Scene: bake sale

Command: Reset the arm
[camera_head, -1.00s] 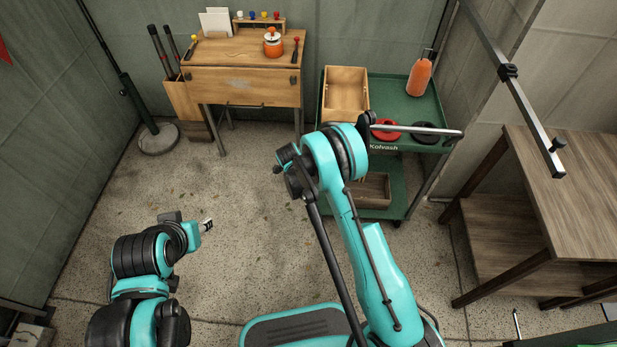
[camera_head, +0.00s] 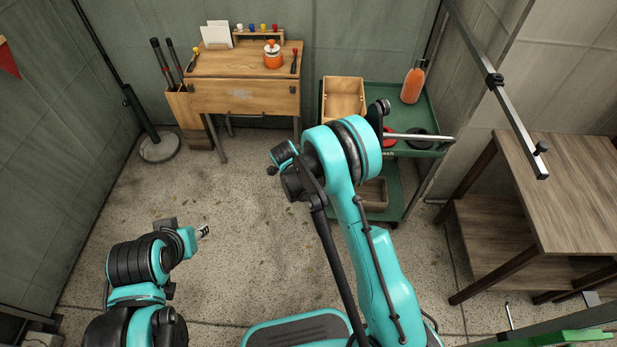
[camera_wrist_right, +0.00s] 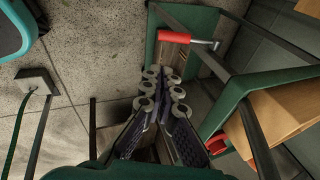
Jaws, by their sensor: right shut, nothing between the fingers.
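My right arm (camera_head: 372,255) rises from the bottom of the head view and bends at its raised elbow in front of the green cart. My right gripper is hidden from the head view. In the right wrist view the right gripper (camera_wrist_right: 163,82) has its fingers together with nothing between them. It hangs beside the green cart frame (camera_wrist_right: 237,88); I cannot tell if they touch. My left arm (camera_head: 140,275) is folded at the lower left. The left gripper (camera_head: 203,232) is small and over bare floor; its opening is unclear, and it seems empty.
The green cart (camera_head: 430,105) carries a wooden box (camera_head: 343,98), an orange bottle (camera_head: 413,82) and red and black round items. A wooden desk (camera_head: 243,97) holds an orange pot (camera_head: 272,55). A wooden table (camera_head: 575,190) stands right. The middle floor is clear.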

